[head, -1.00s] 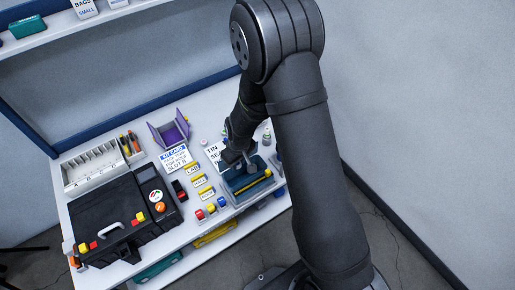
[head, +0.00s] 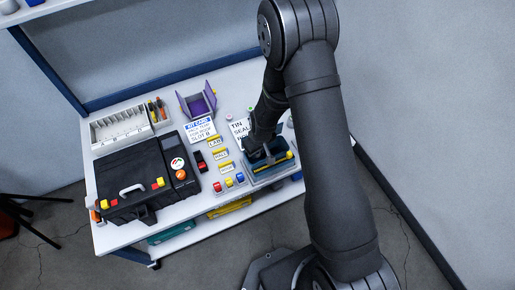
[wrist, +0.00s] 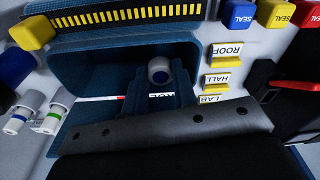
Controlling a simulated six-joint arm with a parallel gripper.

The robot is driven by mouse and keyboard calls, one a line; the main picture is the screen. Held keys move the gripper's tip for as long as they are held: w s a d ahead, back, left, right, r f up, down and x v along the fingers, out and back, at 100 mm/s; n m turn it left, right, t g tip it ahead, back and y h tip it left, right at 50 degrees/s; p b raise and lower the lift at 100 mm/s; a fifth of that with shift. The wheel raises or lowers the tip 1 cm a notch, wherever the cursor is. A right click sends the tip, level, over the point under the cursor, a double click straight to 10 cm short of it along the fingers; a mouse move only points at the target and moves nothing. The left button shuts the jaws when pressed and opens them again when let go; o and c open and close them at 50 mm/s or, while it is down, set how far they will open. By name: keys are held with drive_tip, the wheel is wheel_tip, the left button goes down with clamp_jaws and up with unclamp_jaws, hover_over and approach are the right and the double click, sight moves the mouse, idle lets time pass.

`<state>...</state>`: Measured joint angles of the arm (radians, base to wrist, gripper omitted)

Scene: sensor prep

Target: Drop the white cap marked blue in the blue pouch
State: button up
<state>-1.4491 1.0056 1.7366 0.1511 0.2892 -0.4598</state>
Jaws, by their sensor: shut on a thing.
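My gripper (wrist: 159,92) is shut on a small white cap with a blue mark (wrist: 159,74), whose round end shows between the fingertips. In the wrist view the cap is over the open dark blue pouch (wrist: 85,62), which has a yellow-and-black strip along one edge. In the head view my gripper (head: 267,154) points down at the same pouch (head: 259,178) on the right side of the bench. The cap is hidden there. I cannot tell how far the cap is above the pouch floor.
Yellow label blocks (wrist: 217,81) stand close beside the pouch, with coloured SEAL blocks (wrist: 276,14) beyond. White vials with blue and green bands (wrist: 48,118) stand on the other side. A black case (head: 145,185) and a purple open holder (head: 197,103) occupy the bench's left and back.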

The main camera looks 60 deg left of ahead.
drive_tip(key=o, duration=1.2)
drive_tip(key=shift+r, duration=0.1)
drive_tip(key=shift+r, duration=3.4)
drive_tip(key=shift+f, duration=0.15)
drive_tip(key=shift+f, duration=3.05)
